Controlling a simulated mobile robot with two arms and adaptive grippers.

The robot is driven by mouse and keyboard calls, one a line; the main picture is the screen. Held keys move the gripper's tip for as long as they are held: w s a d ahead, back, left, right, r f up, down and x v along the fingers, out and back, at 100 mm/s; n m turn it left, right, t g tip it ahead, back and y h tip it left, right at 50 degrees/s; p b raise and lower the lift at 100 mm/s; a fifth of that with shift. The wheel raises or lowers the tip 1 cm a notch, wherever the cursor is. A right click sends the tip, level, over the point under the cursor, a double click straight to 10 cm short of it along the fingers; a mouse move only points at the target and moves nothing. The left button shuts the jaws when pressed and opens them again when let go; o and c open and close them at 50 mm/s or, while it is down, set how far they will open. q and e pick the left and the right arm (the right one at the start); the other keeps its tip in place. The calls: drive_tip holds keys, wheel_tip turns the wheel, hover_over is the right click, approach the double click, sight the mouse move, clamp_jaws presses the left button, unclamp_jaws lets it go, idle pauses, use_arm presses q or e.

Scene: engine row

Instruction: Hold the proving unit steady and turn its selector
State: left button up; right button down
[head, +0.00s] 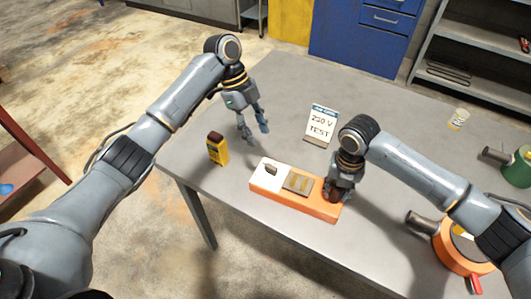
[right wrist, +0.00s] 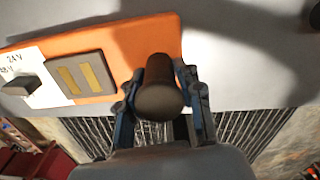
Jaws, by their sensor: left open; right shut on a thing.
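The proving unit (head: 290,209) is an orange box lying on the table, with a white panel at its left end and a grey plate with two yellow strips mid-way. Its black selector (head: 271,169) sits on the white panel. It also shows in the right wrist view (right wrist: 20,86), beside the printed "24 V" and "48 V". My right gripper (head: 332,193) is shut on a dark round post (right wrist: 158,90) at the unit's right end. My left gripper (head: 255,131) is open and empty, behind and left of the unit, apart from the selector.
A yellow and black device (head: 217,149) stands near the table's left edge. A small cup (head: 458,119), a green object (head: 519,167) and an orange round object (head: 460,250) are at the right.

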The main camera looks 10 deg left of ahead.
use_arm(q)
drive_tip(key=shift+o, duration=1)
drive_tip(key=n+t+y, duration=0.2)
drive_tip(key=n+y, duration=0.2)
drive_tip(key=n, duration=1.4)
approach(271, 166)
wheel_tip(271, 166, down, 9)
drive_tip(key=shift+w+f, duration=0.1)
drive_tip(key=shift+f, duration=0.15)
drive_tip(key=shift+c, duration=0.4)
drive_tip(key=c, duration=1.1)
